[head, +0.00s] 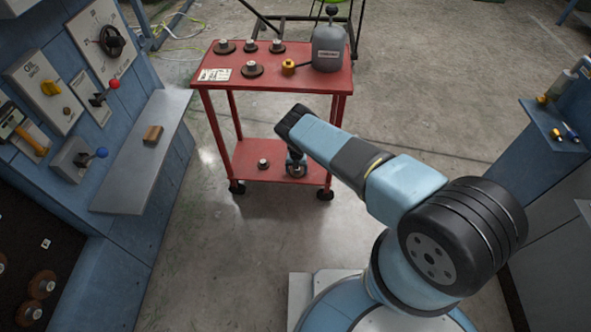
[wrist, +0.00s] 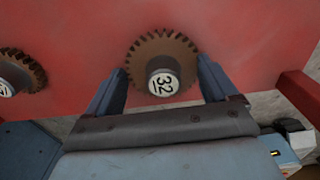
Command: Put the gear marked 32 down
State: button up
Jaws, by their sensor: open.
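The gear marked 32 (wrist: 163,45) is a brown toothed disc with a grey hub and a white label on the hub's end. In the wrist view it is against the red lower shelf (wrist: 90,25) of a cart. My gripper (wrist: 162,72) is open, with one finger on each side of the gear's hub. I cannot tell whether the fingers touch the gear's rim. In the head view my gripper (head: 296,157) is low over the right part of the lower shelf, and it and my arm partly hide the gear.
A second gear (wrist: 17,75) lies left on the same shelf; it also shows in the head view (head: 263,164). A cart post (wrist: 302,97) stands right of my gripper.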

jog(key=shift+d+r, duration=0.15)
jog(key=shift+r, duration=1.65)
jog(key=shift+d+r, duration=0.1)
jog(key=shift+r, duration=1.7)
